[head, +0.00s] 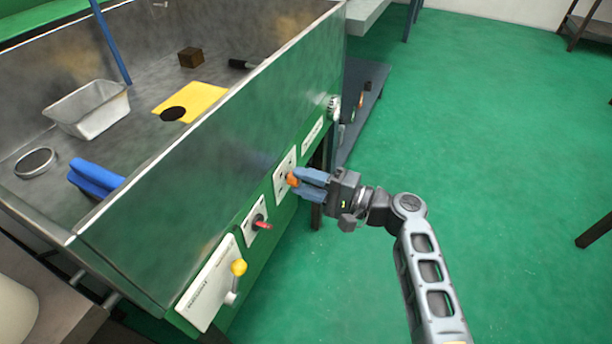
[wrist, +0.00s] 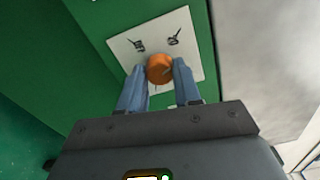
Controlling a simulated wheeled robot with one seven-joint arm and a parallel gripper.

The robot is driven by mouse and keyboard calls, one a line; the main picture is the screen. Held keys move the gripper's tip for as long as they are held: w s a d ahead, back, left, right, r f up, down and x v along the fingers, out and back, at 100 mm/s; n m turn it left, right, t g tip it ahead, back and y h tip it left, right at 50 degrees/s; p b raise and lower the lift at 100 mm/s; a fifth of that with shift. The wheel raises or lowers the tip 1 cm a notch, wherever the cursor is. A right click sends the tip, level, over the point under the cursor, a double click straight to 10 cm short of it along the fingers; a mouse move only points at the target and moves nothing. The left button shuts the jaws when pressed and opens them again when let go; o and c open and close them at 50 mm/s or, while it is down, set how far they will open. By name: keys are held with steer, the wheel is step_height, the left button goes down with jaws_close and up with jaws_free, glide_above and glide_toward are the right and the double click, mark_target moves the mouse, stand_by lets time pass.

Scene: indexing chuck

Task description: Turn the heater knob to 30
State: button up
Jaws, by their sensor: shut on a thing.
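The heater knob is an orange round knob (wrist: 160,69) on a white plate (wrist: 184,39) with dark markings; I cannot read the numbers. In the head view the knob (head: 292,180) sits on the green front panel of the metal basin. My gripper (head: 302,183) reaches it from the right, with its blue fingers on either side of the knob. In the wrist view the fingers of my gripper (wrist: 158,78) are shut on the knob and cover part of its lower side. The knob's pointer cannot be made out.
The basin holds a metal pan (head: 90,112), a yellow sheet (head: 205,98) and a brown block (head: 190,57).

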steer(key=m+p, duration=0.6)
steer(key=m, duration=0.5)
steer(key=shift+d, duration=0.1)
steer(key=shift+m, duration=0.4)
steer(key=o, duration=1)
steer(key=shift+o, duration=0.2)
steer(key=p+v, duration=0.1)
steer(key=v, duration=0.6)
steer(key=shift+d, duration=0.35)
steer(key=shift+s, duration=0.1)
